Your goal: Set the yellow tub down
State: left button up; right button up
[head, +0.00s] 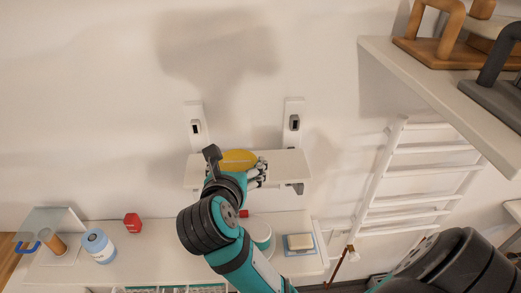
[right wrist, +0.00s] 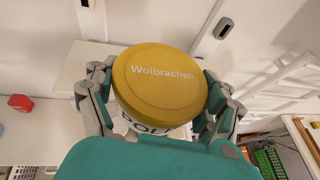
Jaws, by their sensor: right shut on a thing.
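In the head view the tub is over the small white wall shelf (head: 292,167). The shelf also shows behind the tub in the right wrist view (right wrist: 80,65). The tub's base is hidden, so I cannot tell whether it touches the shelf. My left gripper is not in view.
Two brackets (head: 294,123) fix the small shelf to the wall. Below is a white counter (head: 165,262) with a blue-and-white jar (head: 98,245), a red item (head: 132,222) and a soap-like block (head: 300,242). A white ladder rack (head: 410,185) and a higher shelf (head: 440,100) are at right.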

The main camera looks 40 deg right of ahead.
send_over(270, 162)
jog(key=shift+f, duration=0.65)
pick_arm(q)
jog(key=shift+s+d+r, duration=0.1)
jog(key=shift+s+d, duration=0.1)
pick_arm(e)
jog(key=shift+f, duration=1.75)
jog(key=shift+f, duration=0.15)
jog(key=o, duration=1.2)
